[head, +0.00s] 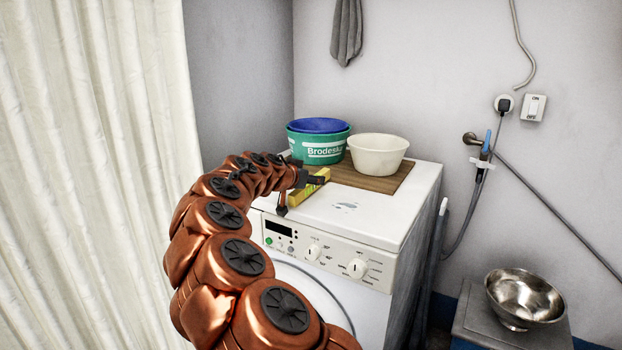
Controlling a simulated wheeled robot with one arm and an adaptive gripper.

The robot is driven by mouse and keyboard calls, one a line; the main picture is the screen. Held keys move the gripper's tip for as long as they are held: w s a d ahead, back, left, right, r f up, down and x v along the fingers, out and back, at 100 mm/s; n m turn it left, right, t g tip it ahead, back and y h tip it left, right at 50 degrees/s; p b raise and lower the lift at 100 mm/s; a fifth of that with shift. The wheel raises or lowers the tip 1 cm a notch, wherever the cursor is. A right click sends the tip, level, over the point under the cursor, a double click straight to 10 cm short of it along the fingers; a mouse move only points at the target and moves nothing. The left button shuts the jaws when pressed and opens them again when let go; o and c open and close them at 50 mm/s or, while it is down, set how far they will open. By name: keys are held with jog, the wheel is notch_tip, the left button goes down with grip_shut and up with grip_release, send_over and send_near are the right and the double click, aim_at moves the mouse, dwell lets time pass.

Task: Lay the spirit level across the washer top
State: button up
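The yellow spirit level (302,193) is at the left part of the washer top (345,209), running slantwise from near the front edge back toward the board. Its near end is close to the front left edge. My gripper (298,192) is at the level, with dark finger parts on its upper side and by its near end. My copper-coloured arm reaches in from below and hides the washer's left side. I cannot tell whether the fingers are closed on the level, or whether the level touches the top or hangs just above it.
A brown board (375,183) lies on the back of the washer top, bearing a cream bowl (378,157) and a green tub (318,150) with a blue basin (318,125) in it. The front right of the top is clear. A steel bowl (525,297) stands lower right.

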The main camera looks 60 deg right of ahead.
jog(key=shift+r+p, duration=0.35)
jog(key=shift+r, duration=0.2)
jog(key=shift+a+r, duration=0.15)
jog(key=shift+a, duration=0.05)
jog(key=v, duration=1)
jog(key=shift+a, duration=0.35)
jog(key=shift+s+a+r, duration=0.1)
jog(key=shift+a+r, duration=0.1)
jog(key=shift+a, duration=0.15)
jog(key=s+a+f+n+g+y, duration=0.1)
jog(key=s+a+f+n+y, duration=0.3)
jog(key=a, duration=1.1)
jog(key=s+a+f+n+g+y, duration=0.1)
jog(key=s+a+f+n+y, duration=0.4)
jog(key=s+a, duration=0.7)
jog(key=s+a+f+n+y, duration=0.4)
jog(key=s+a+f+n, duration=0.4)
jog(key=a, duration=1)
notch_tip(320, 180, down, 3)
jog(key=shift+a+r+n+g+y, duration=0.1)
jog(key=shift+a+n+g+y, duration=0.1)
jog(key=shift+n+g+y, duration=0.15)
